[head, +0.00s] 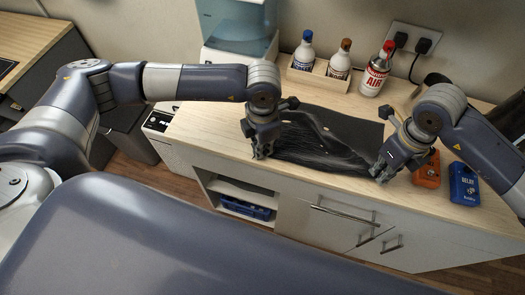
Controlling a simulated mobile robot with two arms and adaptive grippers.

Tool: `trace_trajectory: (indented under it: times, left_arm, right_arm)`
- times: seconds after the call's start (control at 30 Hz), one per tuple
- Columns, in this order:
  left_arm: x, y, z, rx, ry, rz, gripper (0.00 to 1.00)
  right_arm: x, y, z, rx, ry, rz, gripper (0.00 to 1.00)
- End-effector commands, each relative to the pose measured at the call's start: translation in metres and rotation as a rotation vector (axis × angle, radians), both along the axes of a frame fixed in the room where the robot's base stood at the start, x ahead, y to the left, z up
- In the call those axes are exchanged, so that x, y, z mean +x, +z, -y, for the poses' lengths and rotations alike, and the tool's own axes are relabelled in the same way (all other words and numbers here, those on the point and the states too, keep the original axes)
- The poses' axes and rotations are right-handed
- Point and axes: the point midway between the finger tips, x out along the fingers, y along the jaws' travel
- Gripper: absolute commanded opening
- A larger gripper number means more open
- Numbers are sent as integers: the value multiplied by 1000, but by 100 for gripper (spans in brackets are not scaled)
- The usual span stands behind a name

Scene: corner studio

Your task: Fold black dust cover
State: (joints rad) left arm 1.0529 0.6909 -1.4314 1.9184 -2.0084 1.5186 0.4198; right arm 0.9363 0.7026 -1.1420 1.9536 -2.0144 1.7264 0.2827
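The black dust cover (335,138) lies on the light wood counter with wrinkles and a raised fold across its near half. Its far part looks flatter. My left gripper (262,153) points down at the cover's near left corner, at the counter's front edge. My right gripper (381,174) points down at the cover's near right corner. Both fingertips are at or touching the cloth's edge. The fingers are small and dark here, so I cannot tell whether either one is closed on the cloth. The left arm partly hides the cover's left edge.
An orange pedal (427,170) and a blue pedal (464,184) sit right of my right gripper. The wood counter (205,125) is bare left of the cover.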

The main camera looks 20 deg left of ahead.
Motion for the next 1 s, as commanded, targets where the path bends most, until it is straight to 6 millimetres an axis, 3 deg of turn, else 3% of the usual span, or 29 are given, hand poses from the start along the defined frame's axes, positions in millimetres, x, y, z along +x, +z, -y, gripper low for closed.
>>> trace_trajectory:
  times: [0.27, 0.6, 1.0]
  left_arm:
    - [0, 2, -2, 6, 2, -1, 0]
    - [0, 46, -1, 4, 1, 0, 0]
    - [0, 51, -1, 4, 1, 0, 0]
  right_arm:
    - [0, 0, 2, -4, -2, 0, 0]
    - [0, 0, 2, -4, -3, 0, 0]
    - [1, 1, 1, -4, -2, 1, 0]
